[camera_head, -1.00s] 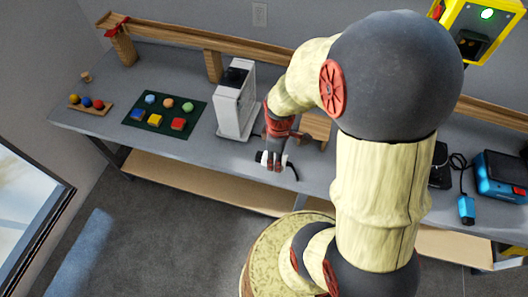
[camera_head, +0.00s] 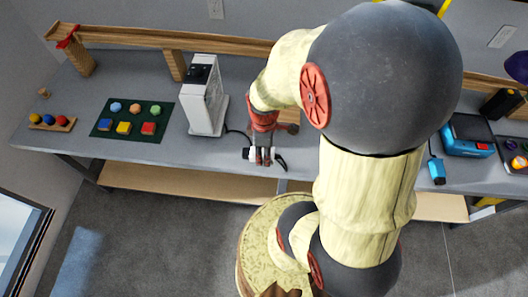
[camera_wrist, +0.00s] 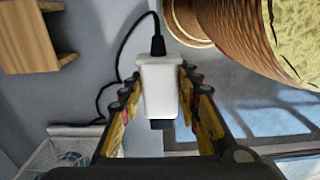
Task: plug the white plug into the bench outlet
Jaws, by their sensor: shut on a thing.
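My gripper (camera_head: 262,158) is over the front edge of the bench, right of the white machine. In the wrist view my gripper (camera_wrist: 158,108) is shut on the white plug (camera_wrist: 158,85), with one finger on each side. The plug has a dark end towards the palm and a black cord leaving its other end. In the head view the plug shows only as small white bits at the fingers. White wall plates (camera_head: 215,9) (camera_head: 502,37) are on the wall; I cannot tell whether either is the bench outlet.
The white machine (camera_head: 204,107) stands left of my gripper, with a black cord beside it. A green mat (camera_head: 108,132) with coloured pieces lies farther left. A wooden rail (camera_head: 130,35) runs along the bench back. Blue tools (camera_head: 465,137) lie at right. A wooden block (camera_wrist: 28,35) is near.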

